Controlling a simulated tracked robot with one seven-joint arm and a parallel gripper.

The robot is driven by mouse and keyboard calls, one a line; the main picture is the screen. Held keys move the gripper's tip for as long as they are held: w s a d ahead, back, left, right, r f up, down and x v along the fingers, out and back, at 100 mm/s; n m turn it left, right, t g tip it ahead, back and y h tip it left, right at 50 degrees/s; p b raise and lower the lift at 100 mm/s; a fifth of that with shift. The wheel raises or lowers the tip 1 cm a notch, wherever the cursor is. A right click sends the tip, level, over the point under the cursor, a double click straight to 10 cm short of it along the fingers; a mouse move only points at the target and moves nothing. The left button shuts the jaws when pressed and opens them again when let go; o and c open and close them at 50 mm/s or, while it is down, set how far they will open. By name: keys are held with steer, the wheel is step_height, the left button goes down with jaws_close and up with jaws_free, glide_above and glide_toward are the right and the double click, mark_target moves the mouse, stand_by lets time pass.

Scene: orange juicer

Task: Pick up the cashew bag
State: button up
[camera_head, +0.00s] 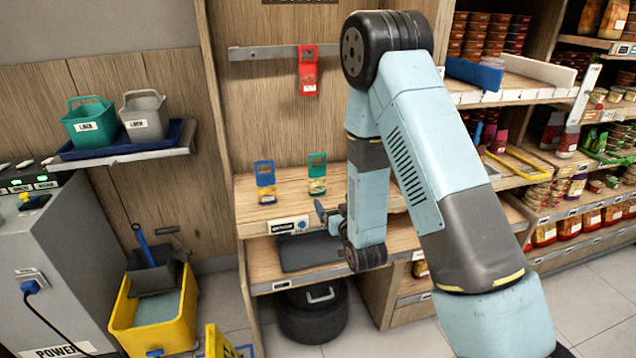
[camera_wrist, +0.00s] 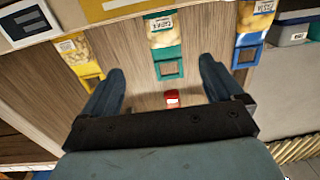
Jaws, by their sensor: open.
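Three small snack bags show in the wrist view: one with a yellow top (camera_wrist: 84,48), one with a green top (camera_wrist: 165,45) and one with a blue top (camera_wrist: 253,22). Their labels are too small to read, so I cannot tell which is the cashew bag. In the head view the green bag (camera_head: 317,172) and blue bag (camera_head: 265,181) stand on the wooden shelf; the yellow one is not visible there. My gripper (camera_wrist: 161,68) is open and empty. In the wrist view the green bag appears between its fingers, apart from them.
A red bag holder (camera_head: 307,72) hangs on the metal rail above the shelf. A dark tray (camera_head: 308,252) lies on the lower shelf, with a black round bin (camera_head: 312,318) below. Stocked shelves fill the right side. A yellow mop bucket (camera_head: 160,310) stands at left.

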mark_target(319, 180)
steer(key=x, duration=0.8)
steer(key=shift+a+x, duration=0.15)
steer(key=shift+x, duration=1.3)
steer(key=shift+a+x, duration=0.15)
steer(key=shift+x, duration=1.25)
steer(key=shift+s+r, duration=0.15)
steer(key=c, duration=1.1)
steer(key=shift+o, duration=0.2)
steer(key=shift+r, duration=0.15)
